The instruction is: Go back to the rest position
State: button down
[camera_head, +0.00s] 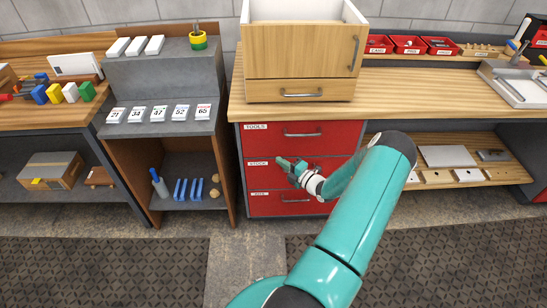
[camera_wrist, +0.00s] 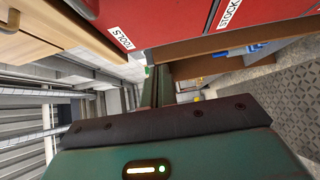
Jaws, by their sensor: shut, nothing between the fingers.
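My gripper (camera_head: 283,162) is at the end of my teal arm, in front of the red drawers. It is shut and empty, pointing left near the STOCK drawer (camera_head: 262,176). In the wrist view my gripper (camera_wrist: 157,75) shows its fingers together with nothing between them. The TOOLS drawer (camera_head: 333,140) is above it and appears closed. The lowest red drawer (camera_head: 328,206) appears closed too. I cannot tell whether the gripper touches the drawer front.
A wooden cabinet (camera_head: 300,45) stands on the bench top (camera_head: 420,98) above the drawers. To the left is a grey stepped stand (camera_head: 165,80) with numbered cards and an open shelf with blue items (camera_head: 188,189). Red bins (camera_head: 408,44) stand at the back right. The floor (camera_head: 440,260) in front is clear.

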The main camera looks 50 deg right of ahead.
jog(key=shift+s, duration=0.75)
jog(key=w+a+r+n+g+y, duration=0.35)
jog(key=a+r+n+y, duration=0.2)
jog(key=a+n, duration=0.25)
jog(key=w+a+r+n+g+y, duration=0.2)
jog(key=w+a+r+n+y, duration=0.25)
jog(key=a+r+n, duration=0.3)
jog(key=s+a+r+n+g, duration=0.1)
jog(key=a+r+n+g, duration=0.3)
jog(key=a+n, duration=0.35)
jog(key=a+r+n+g, duration=0.3)
jog(key=a+r+n, duration=0.25)
jog(key=a, duration=0.25)
jog(key=s+a+r+n+h, duration=0.4)
jog(key=s+a+r+n, duration=0.3)
jog(key=n, duration=0.6)
jog(key=s+a+r+n+h, duration=0.5)
jog(key=s+a+r+n, duration=0.3)
jog(key=n, duration=0.5)
jog(key=shift+s+a+r, duration=0.15)
jog(key=shift+s+r, duration=0.1)
jog(key=shift+s, duration=1.05)
